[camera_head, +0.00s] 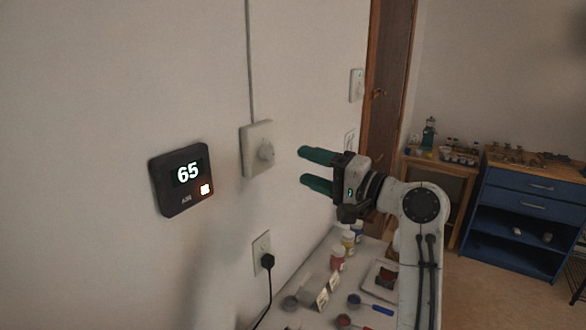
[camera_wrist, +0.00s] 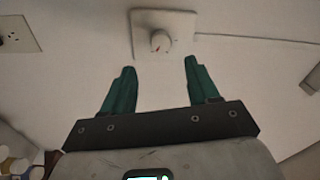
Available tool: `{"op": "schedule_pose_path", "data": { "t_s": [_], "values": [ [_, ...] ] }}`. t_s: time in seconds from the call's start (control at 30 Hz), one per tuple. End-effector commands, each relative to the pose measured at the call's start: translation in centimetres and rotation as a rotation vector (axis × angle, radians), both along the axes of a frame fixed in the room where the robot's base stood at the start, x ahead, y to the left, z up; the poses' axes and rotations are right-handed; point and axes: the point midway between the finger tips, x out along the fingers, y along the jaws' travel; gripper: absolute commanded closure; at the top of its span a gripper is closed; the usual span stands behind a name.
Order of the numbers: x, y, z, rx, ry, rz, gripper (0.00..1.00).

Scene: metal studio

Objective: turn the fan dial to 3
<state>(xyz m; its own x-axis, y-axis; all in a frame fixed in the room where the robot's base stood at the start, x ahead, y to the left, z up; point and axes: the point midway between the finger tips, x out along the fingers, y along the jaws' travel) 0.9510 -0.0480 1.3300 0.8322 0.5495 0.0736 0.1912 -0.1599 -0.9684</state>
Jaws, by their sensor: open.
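The fan dial (camera_head: 265,151) is a round white knob on a square white wall plate (camera_head: 248,160), with a cable running up the wall above it. In the wrist view the dial (camera_wrist: 160,41) has a red pointer mark, and it lies beyond the fingertips, roughly midway between them. Its numbers are too small to read. My gripper (camera_head: 309,167) has green fingers and is open, to the right of the dial and apart from it. In the wrist view the two fingers (camera_wrist: 160,64) are spread wide with nothing between them.
A black display (camera_head: 181,179) reading 65 is on the wall left of the dial. A socket (camera_head: 262,249) with a black plug is below. A table with jars (camera_head: 338,259) and scoops stands under my arm. A blue cabinet (camera_head: 520,215) stands at the right.

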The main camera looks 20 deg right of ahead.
Motion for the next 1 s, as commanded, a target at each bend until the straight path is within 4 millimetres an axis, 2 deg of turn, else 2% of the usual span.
{"op": "schedule_pose_path", "data": {
  "t_s": [0.1, 0.23, 0.8, 0.87, 0.93, 1.0],
  "values": [
    [-1.1, -0.8, -0.2, 0.000, -0.001, -0.002, 0.40],
    [-1.7, -1.2, -0.2, 0.000, 0.001, 0.000, 0.40],
    [-1.8, -1.2, -0.2, -0.001, 0.001, 0.000, 0.40],
    [-1.9, -1.1, -1.8, -0.027, 0.022, -0.007, 0.40],
    [-2.4, -0.9, -4.5, -0.080, 0.060, -0.019, 0.40],
    [-3.2, -0.7, -8.5, -0.159, 0.116, -0.032, 0.40]
  ]
}}
